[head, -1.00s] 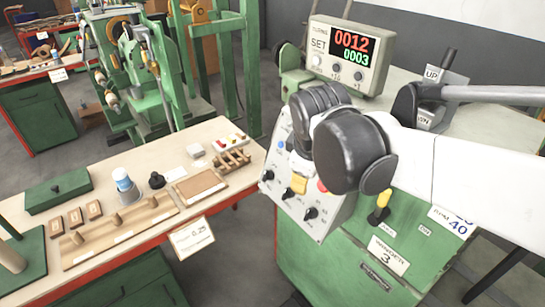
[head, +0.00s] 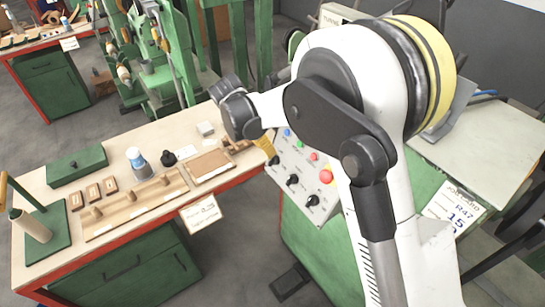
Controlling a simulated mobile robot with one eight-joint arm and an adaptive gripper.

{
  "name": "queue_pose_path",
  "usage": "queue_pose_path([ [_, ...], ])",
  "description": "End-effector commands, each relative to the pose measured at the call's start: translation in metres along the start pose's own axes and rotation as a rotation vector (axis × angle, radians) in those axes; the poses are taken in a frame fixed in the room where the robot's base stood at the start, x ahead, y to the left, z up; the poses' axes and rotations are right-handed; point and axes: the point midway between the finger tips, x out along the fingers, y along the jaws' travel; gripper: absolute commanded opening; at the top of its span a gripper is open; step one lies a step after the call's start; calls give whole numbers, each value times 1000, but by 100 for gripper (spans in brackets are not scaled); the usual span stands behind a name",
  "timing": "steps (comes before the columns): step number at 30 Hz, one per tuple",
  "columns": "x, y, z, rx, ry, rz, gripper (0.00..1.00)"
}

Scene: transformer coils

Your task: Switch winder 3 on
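Winder 3's sloped grey control panel (head: 303,172) stands on its green cabinet (head: 335,262), right of the wooden bench. Black knobs (head: 292,180) run along its lower left part. Small blue and green buttons, a red button and a red mushroom button on yellow (head: 326,176) sit above them. My arm hides the cabinet's upper front, including the place of the yellow-handled switch and the number label. Contact cannot be told.
The bench (head: 110,250) at left holds a green box (head: 77,165), wooden trays, a white-and-blue container (head: 136,158) and a stand with a spool. Green machinery stands behind. A job card (head: 455,213) lies right of my arm. The counter box is mostly hidden.

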Motion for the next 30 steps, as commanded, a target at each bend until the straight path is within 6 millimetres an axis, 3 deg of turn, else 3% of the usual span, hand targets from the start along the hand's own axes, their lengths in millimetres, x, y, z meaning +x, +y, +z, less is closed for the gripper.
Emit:
queue_pose_path([
  [3, 28, 0, 0, 4, 0, -1, 32],
  [9, 56, 0, 0, 2, 0, 0, 32],
  [21, 64, 0, 1, 3, 0, 1, 32],
  [22, 64, 0, 1, 3, 0, 1, 28],
  [24, 64, 0, 0, 3, 0, 1, 6],
  [25, 64, 0, 0, 3, 0, 1, 0],
  [30, 64, 0, 0, 3, 1, 0, 0],
])
